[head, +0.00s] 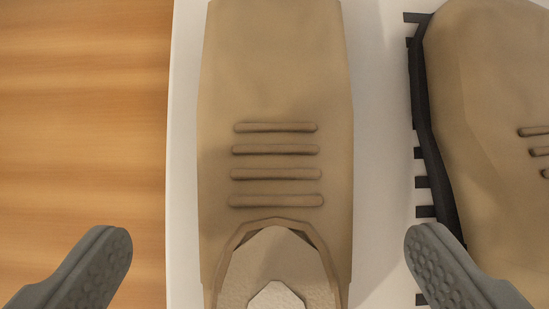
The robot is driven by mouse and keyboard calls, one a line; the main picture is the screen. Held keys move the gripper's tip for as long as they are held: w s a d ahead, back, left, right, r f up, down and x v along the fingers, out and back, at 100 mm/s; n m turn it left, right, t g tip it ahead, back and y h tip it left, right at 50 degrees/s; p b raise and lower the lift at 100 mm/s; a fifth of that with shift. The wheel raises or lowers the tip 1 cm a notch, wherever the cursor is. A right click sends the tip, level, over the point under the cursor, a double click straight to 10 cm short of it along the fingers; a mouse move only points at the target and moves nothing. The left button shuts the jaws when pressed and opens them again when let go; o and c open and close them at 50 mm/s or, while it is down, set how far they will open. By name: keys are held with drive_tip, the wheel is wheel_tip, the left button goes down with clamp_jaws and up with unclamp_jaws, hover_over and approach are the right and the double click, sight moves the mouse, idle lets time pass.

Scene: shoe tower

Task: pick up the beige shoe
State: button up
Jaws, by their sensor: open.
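A beige shoe (275,90) lies in the middle of the head view, with several raised lace bars across its top and its pale inner opening at the bottom edge. A second beige shoe (490,110) with a dark, notched sole shows at the right, cut off by the picture's edge. My gripper (268,250) is open and empty. Its left finger is left of the middle shoe, over the wood. Its right finger is between the two shoes in the picture, overlapping the right shoe's lower part. Neither finger visibly touches the middle shoe.
Both shoes are on a white surface (183,150) whose straight left edge runs down the picture. Left of it is a bare wood-grained surface (80,110).

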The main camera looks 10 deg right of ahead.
sight(277, 204)
drive_tip(key=shift+x, duration=2.7)
drive_tip(key=shift+s+d, duration=0.1)
drive_tip(key=shift+d, duration=0.1)
drive_tip(key=c, duration=1.3)
